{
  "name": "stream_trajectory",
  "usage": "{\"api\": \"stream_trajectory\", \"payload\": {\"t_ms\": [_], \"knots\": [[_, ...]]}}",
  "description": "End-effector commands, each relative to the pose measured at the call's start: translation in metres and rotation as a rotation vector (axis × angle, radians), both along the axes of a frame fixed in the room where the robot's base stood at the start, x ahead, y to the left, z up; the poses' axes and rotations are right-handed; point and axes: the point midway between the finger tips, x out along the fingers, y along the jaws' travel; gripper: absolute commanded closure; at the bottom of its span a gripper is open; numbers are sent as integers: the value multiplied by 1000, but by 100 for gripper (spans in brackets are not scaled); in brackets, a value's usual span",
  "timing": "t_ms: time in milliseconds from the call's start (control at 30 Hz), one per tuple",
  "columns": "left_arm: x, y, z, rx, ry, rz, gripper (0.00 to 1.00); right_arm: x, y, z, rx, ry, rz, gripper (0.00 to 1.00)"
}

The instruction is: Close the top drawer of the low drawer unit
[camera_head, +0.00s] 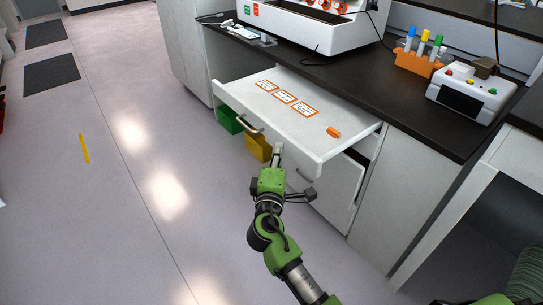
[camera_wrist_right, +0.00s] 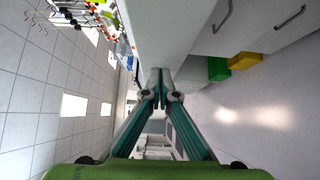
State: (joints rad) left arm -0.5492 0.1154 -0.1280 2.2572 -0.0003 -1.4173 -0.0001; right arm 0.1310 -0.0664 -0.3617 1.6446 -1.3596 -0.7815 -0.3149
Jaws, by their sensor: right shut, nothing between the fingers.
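The top drawer (camera_head: 312,163) of the low unit stands pulled out, its white front towards me. A dark bar handle (camera_head: 249,124) is on that front. Orange-edged cards (camera_head: 283,96) and a small orange piece (camera_head: 333,132) lie inside the drawer. My right gripper (camera_head: 277,149) is shut and empty, with its tips close to the drawer front, right of the handle. I cannot tell whether they touch it. In the right wrist view the shut fingers (camera_wrist_right: 160,90) meet in front of a pale panel. My left gripper is not in view.
Green (camera_head: 229,120) and yellow (camera_head: 258,147) bins sit under the drawer. A lower cabinet door (camera_head: 338,188) is to the right of them. The dark counter (camera_head: 355,85) above carries a white machine, an orange tube rack (camera_head: 415,65) and a small device (camera_head: 470,95).

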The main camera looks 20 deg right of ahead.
Motion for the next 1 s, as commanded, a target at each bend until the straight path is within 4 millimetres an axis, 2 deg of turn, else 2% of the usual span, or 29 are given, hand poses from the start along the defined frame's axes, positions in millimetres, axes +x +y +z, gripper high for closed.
{"api": "stream_trajectory", "payload": {"t_ms": [367,567,767,1000], "knots": [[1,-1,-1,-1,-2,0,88,0,-1,0,0,0,0,100],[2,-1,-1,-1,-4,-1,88,5,-14,0,-1,0,-2,100],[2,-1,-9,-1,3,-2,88,19,-49,2,-4,-2,-4,100],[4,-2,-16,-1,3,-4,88,44,-109,1,-4,-1,-5,100]]}}
